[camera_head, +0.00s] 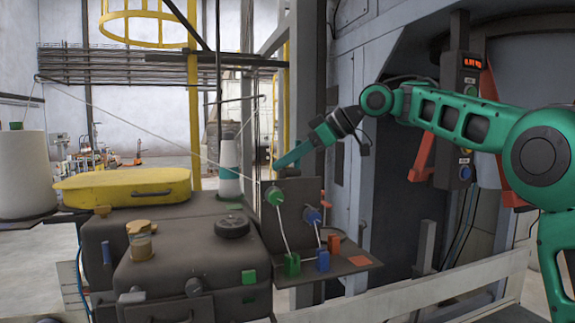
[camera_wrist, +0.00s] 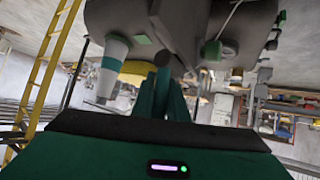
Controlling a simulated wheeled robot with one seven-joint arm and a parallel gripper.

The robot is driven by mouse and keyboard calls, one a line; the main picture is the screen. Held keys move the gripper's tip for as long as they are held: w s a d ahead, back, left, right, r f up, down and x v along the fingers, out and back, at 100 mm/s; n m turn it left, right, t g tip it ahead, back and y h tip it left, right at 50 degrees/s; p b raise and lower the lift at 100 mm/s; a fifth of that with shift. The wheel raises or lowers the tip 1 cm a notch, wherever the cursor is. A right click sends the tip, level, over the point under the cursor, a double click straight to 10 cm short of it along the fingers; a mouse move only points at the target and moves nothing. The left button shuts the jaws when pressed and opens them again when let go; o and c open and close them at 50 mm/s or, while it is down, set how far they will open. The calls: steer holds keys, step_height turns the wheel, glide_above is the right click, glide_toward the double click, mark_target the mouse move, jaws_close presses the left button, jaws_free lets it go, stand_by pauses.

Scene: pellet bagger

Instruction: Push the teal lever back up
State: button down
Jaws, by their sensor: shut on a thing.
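My gripper (camera_head: 283,163) reaches in from the right, just behind the top of the dark upright panel (camera_head: 297,207). Its fingertips are hard to make out in the head view. In the wrist view my gripper (camera_wrist: 160,88) is shut, with a narrow dark teal piece between its fingers. This seems to be the teal lever, but it blends with the teal fingers and its tilt cannot be told. The lever is not clearly seen apart from my gripper in the head view.
A white cone with a teal band (camera_head: 228,170) stands left of my gripper. Green (camera_head: 292,265) and blue (camera_head: 322,260) blocks sit on the shelf below the panel. A yellow cover (camera_head: 120,187) lies at left. A pale rail (camera_head: 400,297) crosses the front.

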steer(key=shift+w+r+h, duration=0.1)
steer(key=shift+w+h, duration=0.2)
steer(key=shift+m+g, duration=0.4)
steer(key=c, duration=1.7)
jaws_free()
steer(key=shift+a, duration=0.1)
steer(key=shift+c, duration=0.2)
steer(key=v, duration=1)
steer(key=shift+d+r, duration=0.2)
steer(key=shift+d, duration=0.05)
steer(key=shift+w, duration=0.1)
